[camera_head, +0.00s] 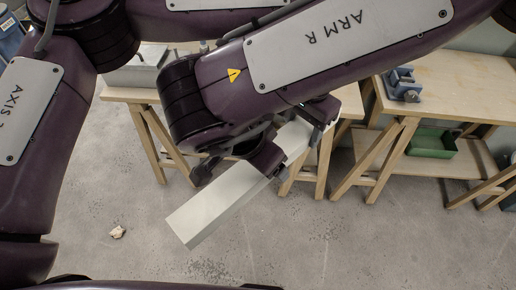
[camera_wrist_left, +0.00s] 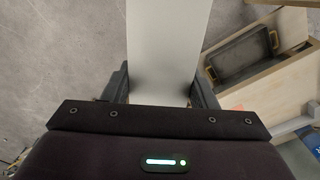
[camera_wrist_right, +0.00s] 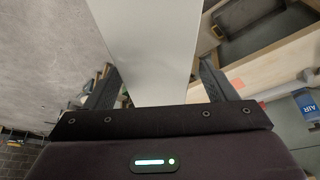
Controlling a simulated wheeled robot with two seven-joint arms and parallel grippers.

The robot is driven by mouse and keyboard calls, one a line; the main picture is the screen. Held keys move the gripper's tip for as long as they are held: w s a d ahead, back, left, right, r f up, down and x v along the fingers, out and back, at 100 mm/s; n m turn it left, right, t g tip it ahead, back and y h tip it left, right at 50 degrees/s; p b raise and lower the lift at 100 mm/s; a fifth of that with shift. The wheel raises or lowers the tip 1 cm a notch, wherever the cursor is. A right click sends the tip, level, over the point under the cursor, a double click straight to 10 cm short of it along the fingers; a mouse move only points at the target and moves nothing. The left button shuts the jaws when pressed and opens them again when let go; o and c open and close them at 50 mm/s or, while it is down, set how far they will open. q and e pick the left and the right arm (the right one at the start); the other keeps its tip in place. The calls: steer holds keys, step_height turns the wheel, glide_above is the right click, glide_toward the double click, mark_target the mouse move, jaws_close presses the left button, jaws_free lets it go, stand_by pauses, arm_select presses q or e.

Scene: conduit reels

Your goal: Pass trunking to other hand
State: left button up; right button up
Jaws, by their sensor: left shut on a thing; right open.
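The trunking (camera_head: 215,205) is a long, pale grey-white bar held slantwise above the floor. Its near end points to the lower left in the head view, and its far part runs up behind my right arm. My left gripper (camera_head: 275,168) is shut on it partway along. The left wrist view shows the trunking (camera_wrist_left: 168,45) between the fingers. My right gripper (camera_wrist_right: 158,85) is open, with a finger on each side of the trunking (camera_wrist_right: 148,45) in the right wrist view. I cannot tell whether either right finger touches it. My right forearm hides much of both wrists in the head view.
Wooden trestle benches stand behind, with a blue vise-like tool (camera_head: 402,83) on the right one and a green bin (camera_head: 432,142) on its lower shelf. A grey box (camera_head: 138,68) sits on the left bench. A small crumpled scrap (camera_head: 117,232) lies on otherwise open concrete floor.

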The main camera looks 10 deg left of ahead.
steer(key=shift+w+f, duration=0.1)
steer(key=shift+f, duration=0.2)
steer(key=c, duration=1.3)
arm_select(q)
steer(key=o, duration=1.4)
steer(key=shift+c, duration=0.2)
arm_select(e)
steer(key=shift+r, duration=0.1)
steer(key=shift+c, duration=0.3)
arm_select(q)
steer(key=shift+r, duration=0.1)
